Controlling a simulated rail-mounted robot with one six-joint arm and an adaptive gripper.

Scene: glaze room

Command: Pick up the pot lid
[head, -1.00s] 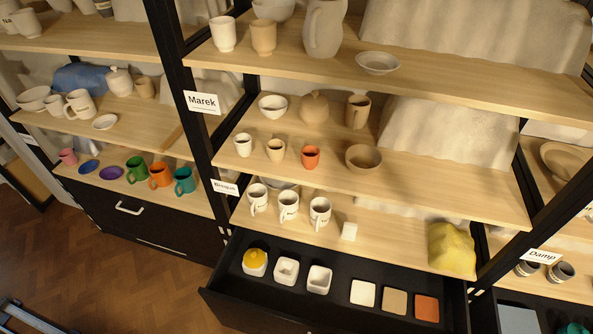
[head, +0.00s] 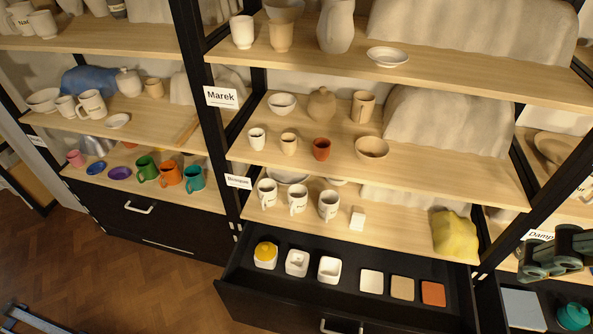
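I cannot tell for sure which piece is the pot lid. A white jar (head: 128,82) with a knobbed lid stands on the left middle shelf. A brown rounded jar (head: 321,104) with a narrow top stands on the centre shelf. A white pot with a yellow rounded top (head: 265,255) sits in the open drawer. A teal rounded piece (head: 573,316) lies low at the right. My gripper (head: 548,262), dark grey-green, shows at the right edge, partly cut off, in front of the right bay. It appears apart from all these pieces; its fingers are not clear.
The open black drawer (head: 255,290) juts out below the centre shelves and holds white cups and coloured tiles. Black uprights (head: 215,130) divide the bays. Mugs and bowls crowd the shelves. A yellow cloth-like lump (head: 455,235) lies near the right upright.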

